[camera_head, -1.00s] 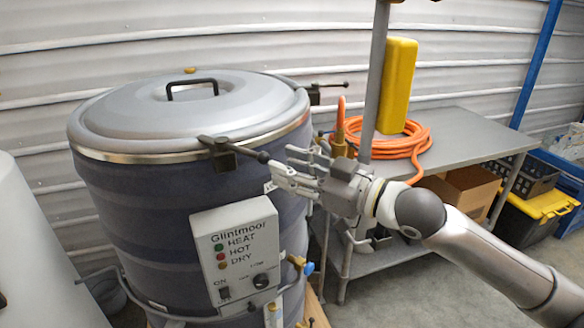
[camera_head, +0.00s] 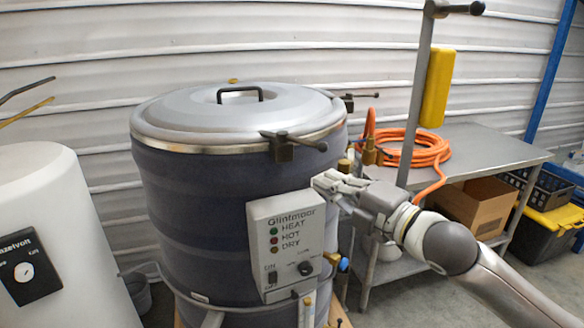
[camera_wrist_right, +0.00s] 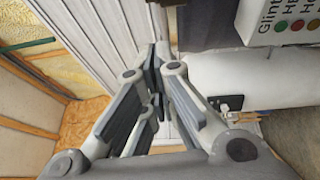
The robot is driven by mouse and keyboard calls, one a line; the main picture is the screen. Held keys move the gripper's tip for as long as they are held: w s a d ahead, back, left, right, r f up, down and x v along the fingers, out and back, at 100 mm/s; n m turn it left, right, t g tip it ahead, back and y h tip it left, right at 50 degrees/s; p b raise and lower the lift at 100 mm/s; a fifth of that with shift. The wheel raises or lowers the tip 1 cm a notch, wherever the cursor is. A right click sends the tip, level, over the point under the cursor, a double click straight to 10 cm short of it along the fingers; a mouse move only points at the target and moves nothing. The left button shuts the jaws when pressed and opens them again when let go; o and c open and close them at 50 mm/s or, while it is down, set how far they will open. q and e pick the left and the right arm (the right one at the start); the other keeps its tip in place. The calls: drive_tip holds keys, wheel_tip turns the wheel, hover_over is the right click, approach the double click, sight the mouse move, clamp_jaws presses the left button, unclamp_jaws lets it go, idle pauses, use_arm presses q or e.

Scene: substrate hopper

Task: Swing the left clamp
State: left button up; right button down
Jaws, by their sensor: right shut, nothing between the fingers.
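The hopper (camera_head: 235,190) is a dark blue drum with a grey lid (camera_head: 180,112). Two dark clamps with rod handles sit at its rim. The left clamp (camera_head: 283,149) is at the front of the rim, its handle pointing right. The other clamp (camera_head: 349,103) is at the right rear, its handle also pointing right. My right gripper (camera_head: 318,182) is shut and empty, below the left clamp's handle and apart from it, near the drum's side right of the control box. Its shut fingers also show in the right wrist view (camera_wrist_right: 158,55). My left gripper is out of view.
The control box (camera_head: 287,237) juts from the drum's front, close to my right gripper. A grey post (camera_head: 416,110) with a yellow block (camera_head: 437,88) stands behind my right arm. A metal table (camera_head: 485,148) carries an orange hose (camera_head: 430,150). A white tank (camera_head: 75,215) stands left.

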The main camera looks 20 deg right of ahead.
drive_tip(key=n+p, duration=0.1)
drive_tip(key=p, duration=0.5)
approach(290, 139)
drive_tip(key=shift+w+a, duration=0.7)
drive_tip(key=shift+a, duration=0.65)
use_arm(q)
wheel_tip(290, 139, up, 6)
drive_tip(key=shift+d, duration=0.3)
use_arm(e)
drive_tip(key=shift+f, duration=0.35)
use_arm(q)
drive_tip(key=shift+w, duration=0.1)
use_arm(e)
drive_tip(key=shift+w, duration=0.1)
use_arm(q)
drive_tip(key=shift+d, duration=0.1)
